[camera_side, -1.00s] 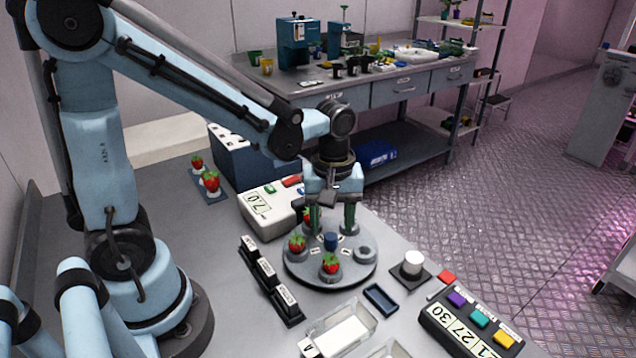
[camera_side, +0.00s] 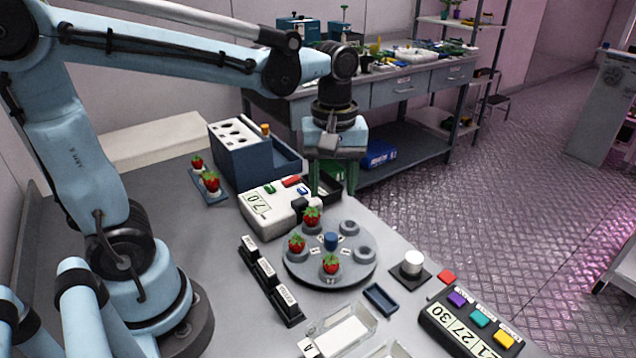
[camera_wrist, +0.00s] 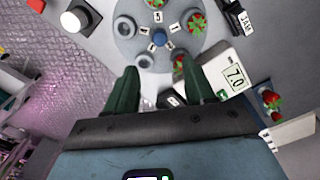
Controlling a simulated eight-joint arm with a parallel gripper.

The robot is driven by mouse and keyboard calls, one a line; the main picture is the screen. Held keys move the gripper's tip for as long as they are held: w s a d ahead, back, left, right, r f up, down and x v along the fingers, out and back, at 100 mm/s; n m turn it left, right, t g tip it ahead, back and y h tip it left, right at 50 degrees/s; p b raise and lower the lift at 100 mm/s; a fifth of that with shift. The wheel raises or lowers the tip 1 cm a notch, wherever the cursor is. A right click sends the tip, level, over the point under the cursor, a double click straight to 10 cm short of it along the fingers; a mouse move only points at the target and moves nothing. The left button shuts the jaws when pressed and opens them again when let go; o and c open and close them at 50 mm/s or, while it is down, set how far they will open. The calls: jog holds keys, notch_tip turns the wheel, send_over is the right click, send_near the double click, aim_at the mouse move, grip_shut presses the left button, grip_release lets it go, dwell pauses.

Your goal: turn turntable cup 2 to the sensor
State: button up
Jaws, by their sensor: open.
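The grey round turntable (camera_side: 296,267) stands on the table, with a blue centre knob (camera_side: 330,241) and a ring of cups. Three cups hold strawberries, at the back (camera_side: 312,216), left (camera_side: 297,243) and front (camera_side: 331,265). Two cups, back right (camera_side: 348,228) and right (camera_side: 364,254), look empty. The white meter reading 7.0 (camera_side: 258,203) has a black head by the back strawberry, perhaps the sensor. My gripper (camera_side: 333,193) is open and empty, above and behind the turntable.
Left of the turntable is a row of black labelled blocks (camera_side: 264,270). A white knob on a black base (camera_side: 412,264), a small blue tray (camera_side: 380,299) and a button box (camera_side: 462,322) stand right and front. A blue rack (camera_side: 238,160) stands behind the meter.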

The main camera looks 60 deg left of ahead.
notch_tip(320, 180, up, 11)
dwell(1.3)
